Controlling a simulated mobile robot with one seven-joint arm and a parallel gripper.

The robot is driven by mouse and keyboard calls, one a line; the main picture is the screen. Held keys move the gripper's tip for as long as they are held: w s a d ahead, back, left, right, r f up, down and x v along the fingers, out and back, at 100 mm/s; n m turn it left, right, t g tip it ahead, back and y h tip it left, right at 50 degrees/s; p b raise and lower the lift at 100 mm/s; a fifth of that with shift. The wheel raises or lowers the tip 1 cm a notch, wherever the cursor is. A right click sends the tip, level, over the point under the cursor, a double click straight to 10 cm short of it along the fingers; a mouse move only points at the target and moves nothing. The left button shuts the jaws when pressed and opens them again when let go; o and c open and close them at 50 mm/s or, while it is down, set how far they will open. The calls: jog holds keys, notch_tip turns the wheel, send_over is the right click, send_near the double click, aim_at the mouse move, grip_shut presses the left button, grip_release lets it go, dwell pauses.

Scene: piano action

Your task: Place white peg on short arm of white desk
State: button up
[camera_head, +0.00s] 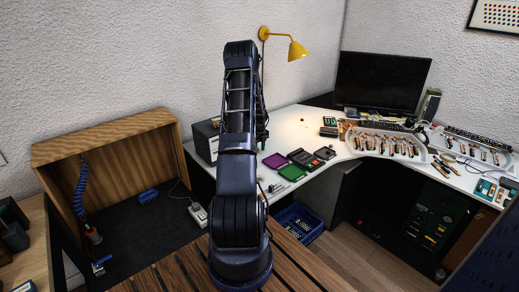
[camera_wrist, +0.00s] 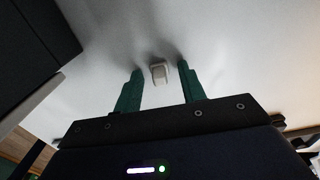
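The white peg (camera_wrist: 160,73) is a small pale block on the white surface in the wrist view. It sits between and slightly beyond the tips of my gripper's green fingers (camera_wrist: 158,76). My gripper is open, with a visible gap on each side of the peg. In the head view my arm reaches toward the white desk (camera_head: 289,122); the arm hides my gripper and the peg there. The desk is L-shaped, and its short arm is partly covered by my arm.
A yellow lamp (camera_head: 298,50) hangs above; a monitor (camera_head: 384,82) stands farther right.

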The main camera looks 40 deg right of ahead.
aim_at(259, 148)
jog(key=shift+r, duration=0.15)
notch_tip(259, 148, up, 11)
jog(key=a+r+n+t, duration=0.1)
jog(key=a+r+n, duration=0.7)
jog(key=a+r, duration=0.95)
jog(key=s+a+r+n+t, duration=0.1)
jog(key=s+a+r+n, duration=0.25)
jog(key=a+r, duration=0.35)
jog(key=s+a+r+n, duration=0.2)
jog(key=a+r+n, duration=0.3)
jog(key=a, duration=0.3)
jog(key=s+a+r+n+t, duration=0.1)
jog(key=s+a+r+n, duration=0.2)
jog(key=s+a+n, duration=0.25)
jog(key=s+a+r+n, duration=0.3)
jog(key=s+a+n, duration=0.15)
jog(key=a, duration=0.25)
jog(key=s+a+n, duration=0.4)
jog(key=s, duration=0.4)
jog(key=s+a+f+n+t, duration=0.1)
jog(key=s+a+n, duration=0.4)
jog(key=s, duration=0.3)
jog(key=shift+s+f+t, duration=0.2)
jog(key=shift+f+t, duration=0.1)
